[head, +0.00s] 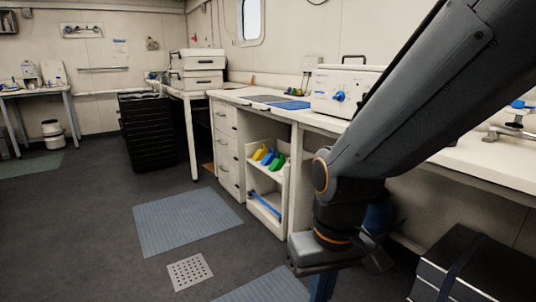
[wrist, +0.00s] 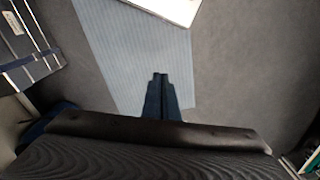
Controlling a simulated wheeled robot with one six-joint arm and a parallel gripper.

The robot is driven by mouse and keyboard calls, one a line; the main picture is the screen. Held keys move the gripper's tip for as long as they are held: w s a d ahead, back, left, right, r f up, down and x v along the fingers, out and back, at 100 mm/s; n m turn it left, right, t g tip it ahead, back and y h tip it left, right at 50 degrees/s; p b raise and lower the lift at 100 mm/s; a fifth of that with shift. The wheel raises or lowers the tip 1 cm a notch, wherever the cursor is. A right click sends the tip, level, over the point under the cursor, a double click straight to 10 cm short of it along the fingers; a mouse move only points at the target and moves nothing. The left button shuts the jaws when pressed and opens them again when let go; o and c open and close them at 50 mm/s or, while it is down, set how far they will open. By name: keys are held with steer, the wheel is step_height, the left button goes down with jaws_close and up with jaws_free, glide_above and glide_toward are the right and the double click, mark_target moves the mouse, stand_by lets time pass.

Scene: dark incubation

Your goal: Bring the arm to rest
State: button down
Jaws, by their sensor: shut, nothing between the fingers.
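My arm reaches down from the upper right in the head view, its grey upper link in front of the bench. My gripper (wrist: 160,76) points down over the floor in the wrist view. Its two dark blue fingers are together with nothing between them. In the head view part of the gripper (head: 322,286) shows at the bottom edge, below the wrist. The fingertips are cut off there.
A white bench (head: 462,160) runs along the right. An open shelf unit (head: 283,185) with coloured items stands left of my wrist. A black case (head: 472,270) sits on the floor at right. Blue mats (head: 187,215) lie on open floor. A black drawer stack (head: 147,133) stands farther back.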

steer(key=s+d+r+m+p, duration=0.2)
steer(key=d+r+p, duration=0.8)
steer(key=p, duration=0.5)
step_height(320, 180, up, 3)
steer(key=shift+s+d+f+m+h, duration=0.1)
steer(key=shift+s+d+m+h, duration=0.1)
steer(key=shift+m+h, duration=0.2)
